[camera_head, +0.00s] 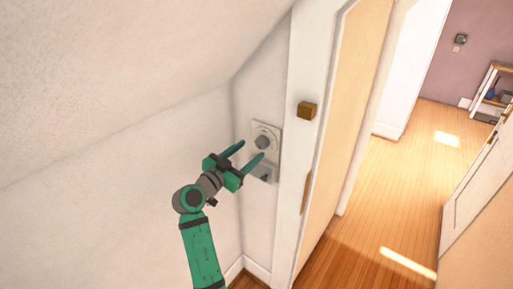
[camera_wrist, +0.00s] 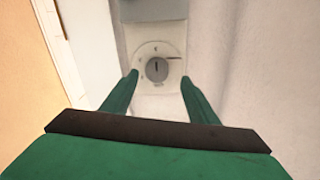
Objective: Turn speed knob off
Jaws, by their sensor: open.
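The speed knob (camera_head: 263,142) is a grey round knob on a white wall plate, beside the door frame. In the wrist view the knob (camera_wrist: 156,69) sits on a pale round dial with small marks, and a dark line on it runs nearly up and down. My green gripper (camera_head: 251,153) is open and empty in front of the plate. In the wrist view its fingers (camera_wrist: 160,82) stand on either side of the knob's line, apart from it. I cannot tell exactly how far the fingertips are from the plate.
A white door frame (camera_head: 301,70) with a brass-coloured block (camera_head: 307,110) stands right of the plate. The sloped ceiling (camera_head: 120,60) comes down at the left, close above the arm. A grey box (camera_wrist: 154,9) lies beyond the knob in the wrist view. Wooden floor is open at right.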

